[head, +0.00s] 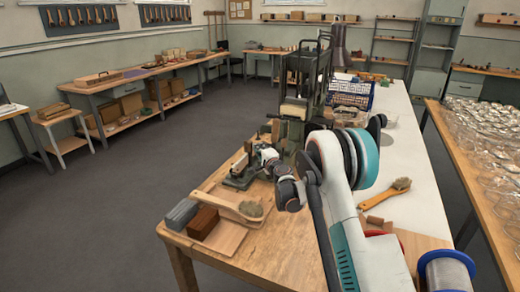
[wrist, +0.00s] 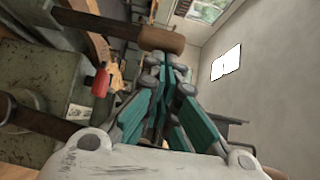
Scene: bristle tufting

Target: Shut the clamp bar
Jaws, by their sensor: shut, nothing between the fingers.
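In the wrist view my gripper (wrist: 168,68) is shut, with its teal-sided fingers together and nothing between them. Its tips are close to a brown wooden handle (wrist: 150,37) on a dark bar; I cannot tell whether they touch. This looks like the clamp bar, but its angle is unclear. In the head view a small green-based fixture (head: 240,180) stands on the wooden bench, and my wrist is just beside it. My arm hides part of the fixture, and the fingertips are not clear there.
A brush with a wooden handle (head: 228,206) lies on a board at the bench front, beside brown and grey blocks (head: 203,223). A tall green machine (head: 305,85) stands behind. In the wrist view a red grip (wrist: 101,82) and dark lever (wrist: 40,122) are at left.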

